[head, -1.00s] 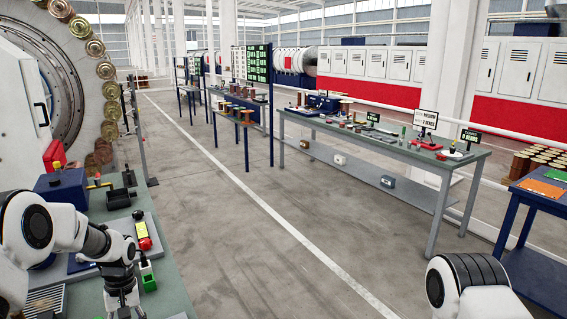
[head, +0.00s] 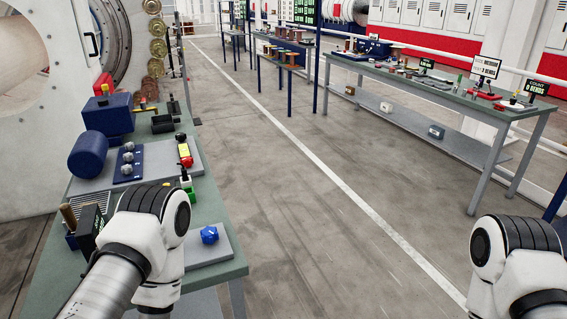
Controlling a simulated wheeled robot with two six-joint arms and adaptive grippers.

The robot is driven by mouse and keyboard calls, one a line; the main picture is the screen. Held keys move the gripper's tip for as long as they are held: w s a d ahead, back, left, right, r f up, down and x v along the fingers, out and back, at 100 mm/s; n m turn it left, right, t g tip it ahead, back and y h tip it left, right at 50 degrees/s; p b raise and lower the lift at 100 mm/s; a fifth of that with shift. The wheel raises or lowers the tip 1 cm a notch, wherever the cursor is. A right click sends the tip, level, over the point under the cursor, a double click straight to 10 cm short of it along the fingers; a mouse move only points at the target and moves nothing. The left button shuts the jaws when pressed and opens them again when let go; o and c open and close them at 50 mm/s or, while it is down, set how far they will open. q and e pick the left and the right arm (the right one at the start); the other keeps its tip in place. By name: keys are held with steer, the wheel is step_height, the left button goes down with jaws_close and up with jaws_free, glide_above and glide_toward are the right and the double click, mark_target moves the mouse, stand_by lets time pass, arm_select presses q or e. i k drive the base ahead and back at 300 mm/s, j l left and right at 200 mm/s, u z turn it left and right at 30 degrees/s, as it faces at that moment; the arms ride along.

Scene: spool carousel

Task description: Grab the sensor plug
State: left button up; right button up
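I cannot tell for certain which part is the sensor plug. A small blue faceted piece (head: 209,235) sits on a grey plate (head: 222,250) near the bench's front right corner. A small green block with a black and white upper part (head: 188,184) stands farther back, near the right edge of the bench. My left arm bends over the front of the bench, left of the blue piece, and hides part of the bench top. My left gripper is out of view below. My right arm shows at the lower right, away from the bench, and its gripper is out of view.
The green bench (head: 215,205) also holds a blue cylinder (head: 87,155), a blue block with grey knobs (head: 128,165), a red and yellow control (head: 184,150) and a dark box (head: 90,228). Open floor (head: 300,220) lies to the right, before another long table (head: 440,90).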

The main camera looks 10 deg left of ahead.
mark_target(183, 169)
steer(key=i+l, duration=0.15)
steer(key=i, duration=0.15)
steer(key=i+l+u, duration=0.25)
steer(key=i, duration=0.2)
steer(key=i+l+u, duration=0.55)
steer(key=i+l, duration=0.25)
steer(key=l, duration=0.2)
steer(key=i+l+u, duration=0.25)
steer(key=l, duration=0.35)
steer(key=i+j, duration=0.05)
